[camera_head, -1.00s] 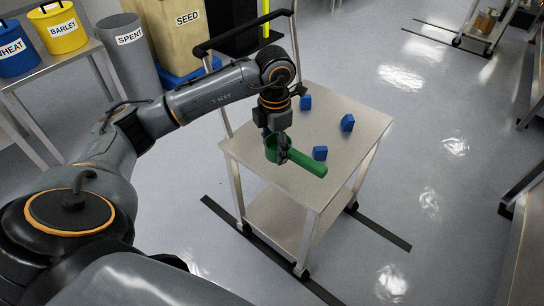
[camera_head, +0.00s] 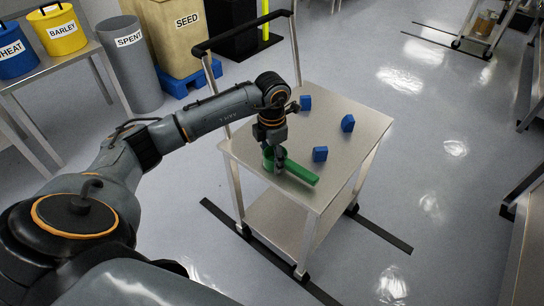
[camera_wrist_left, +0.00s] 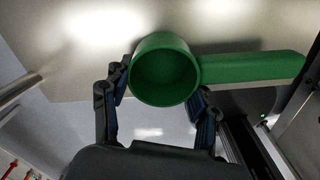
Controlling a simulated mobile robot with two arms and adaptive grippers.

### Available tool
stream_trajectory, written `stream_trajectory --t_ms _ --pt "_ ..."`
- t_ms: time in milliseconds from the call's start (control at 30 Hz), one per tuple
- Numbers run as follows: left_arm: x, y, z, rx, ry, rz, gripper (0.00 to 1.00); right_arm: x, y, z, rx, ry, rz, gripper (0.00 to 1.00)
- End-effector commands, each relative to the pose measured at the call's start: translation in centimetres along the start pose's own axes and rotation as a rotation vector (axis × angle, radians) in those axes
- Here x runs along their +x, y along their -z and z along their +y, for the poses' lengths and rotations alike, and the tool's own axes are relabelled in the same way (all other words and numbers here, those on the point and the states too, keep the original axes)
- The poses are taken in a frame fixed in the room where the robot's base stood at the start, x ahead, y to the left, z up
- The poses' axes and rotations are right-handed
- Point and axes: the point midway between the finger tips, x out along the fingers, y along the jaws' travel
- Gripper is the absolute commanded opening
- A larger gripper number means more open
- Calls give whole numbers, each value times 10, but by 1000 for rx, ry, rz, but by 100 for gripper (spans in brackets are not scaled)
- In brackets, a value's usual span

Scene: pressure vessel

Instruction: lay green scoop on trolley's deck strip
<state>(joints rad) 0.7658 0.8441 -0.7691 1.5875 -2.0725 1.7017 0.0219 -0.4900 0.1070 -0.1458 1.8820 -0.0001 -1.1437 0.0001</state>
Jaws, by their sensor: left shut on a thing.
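The green scoop (camera_head: 303,174) is at the near left part of the trolley's top deck (camera_head: 342,110), its handle pointing right and toward the near edge. My left gripper (camera_head: 279,164) is above it, fingers down, shut on the scoop. In the left wrist view the scoop's round cup (camera_wrist_left: 165,76) sits between the fingers of the left gripper (camera_wrist_left: 160,92), and its handle runs right. The scoop is very low over the deck or touching it; I cannot tell which. No separately marked strip stands out on the deck. My right gripper is not in view.
Three blue blocks (camera_head: 320,154) (camera_head: 348,123) (camera_head: 306,102) stand on the deck beyond the scoop. The trolley's black push handle (camera_head: 243,31) rises at the back left. Labelled bins (camera_head: 128,60) stand at the upper left. The floor right of the trolley is clear.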

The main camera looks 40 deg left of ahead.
Motion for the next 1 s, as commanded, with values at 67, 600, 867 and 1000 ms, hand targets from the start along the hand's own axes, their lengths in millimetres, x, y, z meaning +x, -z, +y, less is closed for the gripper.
stream_trajectory --t_ms 67,600,867,1000 --pt "2 0 0 0 0 -1 23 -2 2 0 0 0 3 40" --pt "1 0 0 -1 0 0 81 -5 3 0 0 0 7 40" --pt "-35 -1 1 -1 -3 -3 81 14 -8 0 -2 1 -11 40" --pt "-68 -1 1 0 -2 -4 81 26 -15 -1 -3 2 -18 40"
